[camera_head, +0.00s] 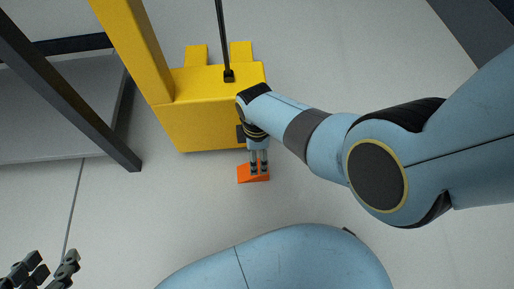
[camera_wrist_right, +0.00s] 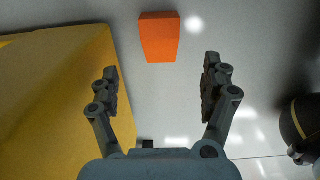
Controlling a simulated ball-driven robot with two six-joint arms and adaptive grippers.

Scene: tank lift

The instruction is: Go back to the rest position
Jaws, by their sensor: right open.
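My right gripper (camera_head: 259,167) comes in from the right in the head view, pointing down over an orange block (camera_head: 246,175). In the right wrist view the gripper (camera_wrist_right: 162,85) is open, and nothing is between its fingers. The orange block (camera_wrist_right: 159,38) lies on the floor beyond the fingertips, apart from them. In the head view the gripper covers part of the block. My left gripper (camera_head: 45,270) shows at the bottom left corner of the head view, partly cut off, with its two fingers apart and nothing seen between them.
A yellow machine body (camera_head: 205,125) with a mast and a black rod (camera_head: 223,40) stands right beside my right gripper. A grey shelf or table (camera_head: 50,115) with a dark frame is at the left. Pale floor (camera_head: 330,60) is clear at the upper right.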

